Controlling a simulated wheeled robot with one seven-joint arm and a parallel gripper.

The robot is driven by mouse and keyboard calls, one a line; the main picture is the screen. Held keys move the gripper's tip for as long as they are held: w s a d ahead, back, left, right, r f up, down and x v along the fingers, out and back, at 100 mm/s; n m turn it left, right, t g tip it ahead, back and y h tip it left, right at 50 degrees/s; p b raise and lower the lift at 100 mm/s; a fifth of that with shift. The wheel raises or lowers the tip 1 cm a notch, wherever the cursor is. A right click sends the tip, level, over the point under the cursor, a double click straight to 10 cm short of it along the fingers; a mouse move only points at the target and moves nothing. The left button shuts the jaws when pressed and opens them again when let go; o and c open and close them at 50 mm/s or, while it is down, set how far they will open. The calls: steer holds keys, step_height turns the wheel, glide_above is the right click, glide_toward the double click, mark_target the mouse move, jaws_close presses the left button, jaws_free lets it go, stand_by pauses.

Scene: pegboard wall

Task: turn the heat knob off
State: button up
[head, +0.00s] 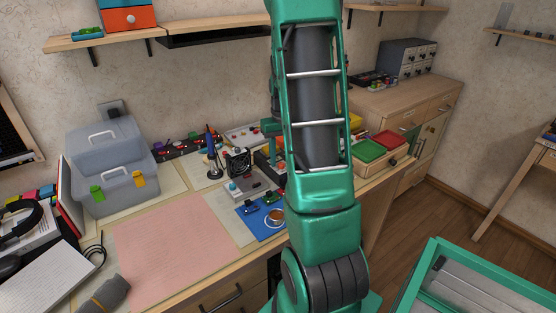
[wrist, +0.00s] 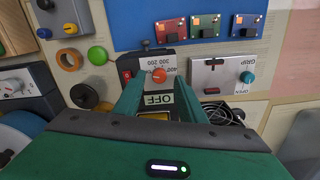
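The heat knob (wrist: 158,75) is a small orange-red dial on a pale panel marked 400, 300, 200 and OFF, on a dark box. In the wrist view the OFF label (wrist: 158,99) reads upside down, below the knob. My gripper (wrist: 159,84) is open, its two green fingers on either side of the panel. The knob shows between the fingertips, with gaps on both sides; I cannot tell its depth relative to them. In the head view a black box (head: 238,162) stands on the bench, and my arm hides the gripper.
In the wrist view a red switch (wrist: 127,74) sits left of the knob. A grey panel with a teal GRIP knob (wrist: 247,77) is close on the right. Black cable (wrist: 225,113) lies below it. A blue mat (wrist: 150,25) with small boards lies beyond. The pink mat (head: 170,245) is clear.

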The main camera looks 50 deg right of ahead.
mark_target(280, 163)
step_height(280, 163, up, 10)
stand_by(0.4)
steer(key=shift+w+a, duration=0.1)
stand_by(0.4)
steer(key=s+a+r, duration=0.1)
steer(key=s+a, duration=1.9)
steer(key=shift+s+a+r+m, duration=0.15)
steer(key=shift+s+a+m, duration=0.15)
steer(key=shift+s+m, duration=0.1)
